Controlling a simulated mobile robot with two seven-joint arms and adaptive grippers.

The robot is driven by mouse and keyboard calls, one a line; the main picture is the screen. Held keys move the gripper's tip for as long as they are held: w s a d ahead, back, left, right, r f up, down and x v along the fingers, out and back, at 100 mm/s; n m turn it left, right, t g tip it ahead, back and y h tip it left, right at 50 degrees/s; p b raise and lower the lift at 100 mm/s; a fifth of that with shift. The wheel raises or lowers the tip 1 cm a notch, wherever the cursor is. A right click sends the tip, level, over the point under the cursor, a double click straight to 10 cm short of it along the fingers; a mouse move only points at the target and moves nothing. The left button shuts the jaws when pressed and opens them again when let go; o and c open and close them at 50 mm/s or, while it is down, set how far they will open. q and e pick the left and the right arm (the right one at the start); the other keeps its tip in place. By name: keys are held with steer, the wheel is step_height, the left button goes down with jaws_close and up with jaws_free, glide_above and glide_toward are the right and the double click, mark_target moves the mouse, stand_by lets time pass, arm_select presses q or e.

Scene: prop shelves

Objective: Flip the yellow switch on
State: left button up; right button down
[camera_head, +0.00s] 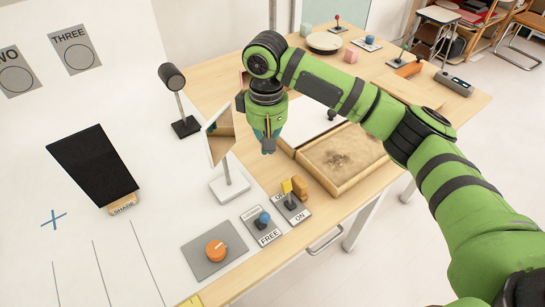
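The yellow switch (287,187) is a short lever with a yellow cap on a grey plate near the table's front edge. The plate reads ON at its near end; the far label is partly hidden. The lever leans toward the far end, away from ON. My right gripper (268,147) hangs pointing down, above and beyond the switch and apart from it. Its fingers look close together, but the view does not show whether they are shut. My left gripper is not in view.
A blue-capped switch (264,218) marked FREE and an orange knob (215,250) stand left of the yellow one. An orange block (300,187) is close behind it. A tilted mirror-like panel on a white stand (230,184) stands to the left. A wooden sand tray (342,158) lies right.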

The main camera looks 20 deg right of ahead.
mark_target(288, 193)
step_height(288, 193, down, 9)
steer(key=shift+r+p, duration=0.15)
steer(key=shift+p, duration=0.4)
steer(key=shift+s+d+r+p, duration=0.25)
steer(key=shift+s+p, duration=0.15)
steer(key=shift+s, duration=0.2)
steer(key=shift+s+d+r+p, duration=0.15)
steer(key=shift+s+d+p, duration=0.1)
steer(key=shift+s+p, duration=0.25)
steer(key=shift+s+d+r, duration=0.1)
steer(key=shift+s+d, duration=0.1)
steer(key=shift+s, duration=0.45)
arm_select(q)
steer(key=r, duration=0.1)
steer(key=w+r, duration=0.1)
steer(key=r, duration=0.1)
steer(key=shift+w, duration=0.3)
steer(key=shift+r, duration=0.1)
arm_select(e)
steer(key=shift+w, duration=0.15)
